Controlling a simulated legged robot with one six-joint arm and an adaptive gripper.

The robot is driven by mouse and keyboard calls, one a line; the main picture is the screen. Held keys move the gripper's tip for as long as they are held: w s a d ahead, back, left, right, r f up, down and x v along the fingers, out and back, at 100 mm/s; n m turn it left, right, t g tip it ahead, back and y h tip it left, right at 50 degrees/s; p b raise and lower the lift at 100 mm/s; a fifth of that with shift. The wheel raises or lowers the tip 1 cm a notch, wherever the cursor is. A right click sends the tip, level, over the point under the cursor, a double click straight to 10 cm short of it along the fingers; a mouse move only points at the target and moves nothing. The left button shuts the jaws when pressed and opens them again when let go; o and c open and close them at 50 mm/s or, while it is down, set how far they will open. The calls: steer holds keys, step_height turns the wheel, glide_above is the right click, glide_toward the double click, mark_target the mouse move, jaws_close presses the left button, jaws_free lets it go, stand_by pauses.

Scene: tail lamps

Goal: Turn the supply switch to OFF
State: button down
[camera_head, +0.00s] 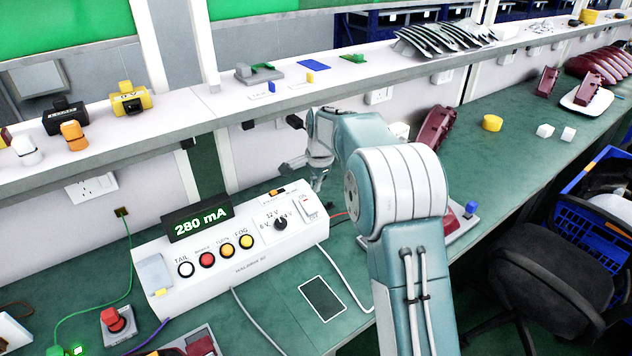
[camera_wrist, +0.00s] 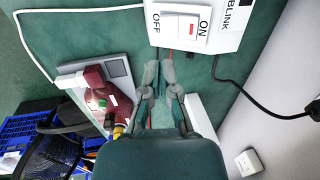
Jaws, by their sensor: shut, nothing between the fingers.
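The supply switch (camera_head: 309,208) is a white rocker at the right end of the white control box (camera_head: 215,262). In the wrist view the switch (camera_wrist: 179,27) lies between the printed words OFF and ON, with a red mark on its face. I cannot tell for sure which side is pressed in. The box's display (camera_head: 200,219) reads 280 mA. My gripper (camera_head: 317,186) is just behind the switch in the head view. In the wrist view my gripper (camera_wrist: 160,68) is shut and empty, its fingertips just below the box edge and apart from the switch.
The box also carries a black rotary knob (camera_head: 281,223) and several round buttons. A dark red lamp (camera_wrist: 104,97) lies on a grey fixture beside my gripper. A black cable (camera_wrist: 250,100) runs to the wall. A shelf (camera_head: 200,105) runs behind the bench.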

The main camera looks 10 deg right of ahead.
mark_target(311, 212)
steer(key=f, duration=0.3)
steer(key=w+f, duration=0.1)
steer(key=f, duration=0.5)
steer(key=shift+w+a+f, duration=0.25)
steer(key=shift+a, duration=0.15)
